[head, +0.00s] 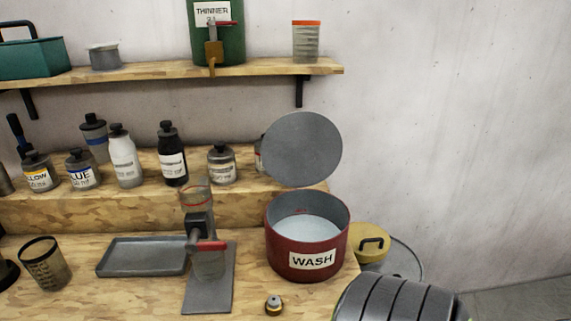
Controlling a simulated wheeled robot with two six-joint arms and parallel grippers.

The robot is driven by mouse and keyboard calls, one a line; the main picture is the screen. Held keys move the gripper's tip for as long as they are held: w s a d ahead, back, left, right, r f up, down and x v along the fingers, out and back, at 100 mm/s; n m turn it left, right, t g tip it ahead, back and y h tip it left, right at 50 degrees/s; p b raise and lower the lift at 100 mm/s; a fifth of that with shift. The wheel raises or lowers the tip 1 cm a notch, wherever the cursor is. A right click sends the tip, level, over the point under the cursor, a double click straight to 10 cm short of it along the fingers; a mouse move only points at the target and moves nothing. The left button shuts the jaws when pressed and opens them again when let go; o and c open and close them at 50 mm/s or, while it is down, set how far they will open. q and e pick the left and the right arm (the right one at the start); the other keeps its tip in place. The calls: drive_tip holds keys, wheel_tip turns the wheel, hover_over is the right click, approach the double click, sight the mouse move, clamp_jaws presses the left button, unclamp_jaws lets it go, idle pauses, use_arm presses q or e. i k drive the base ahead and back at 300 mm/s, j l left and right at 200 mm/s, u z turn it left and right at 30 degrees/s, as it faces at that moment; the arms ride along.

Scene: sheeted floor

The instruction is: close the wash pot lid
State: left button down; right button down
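The red wash pot (281,256) stands on the wooden bench at its right end, with a white WASH label on its front. Its round grey lid (301,149) is raised, standing nearly upright above the pot's back rim. The pot's mouth is open and a pale grey-white content shows inside. The hinge or joint between lid and pot cannot be made out clearly.
Left of the pot are a clamp stand with a glass cylinder (210,262), a grey tray (143,257) and a dark cup (46,263). A small brass-coloured part (273,305) lies in front. Bottles line the step behind. A ribbed grey object (400,300) is at lower right.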

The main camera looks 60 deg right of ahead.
sight(302, 149)
drive_tip(key=k+l+z, duration=0.1)
drive_tip(key=z, duration=1.75)
drive_tip(key=k+l, duration=0.05)
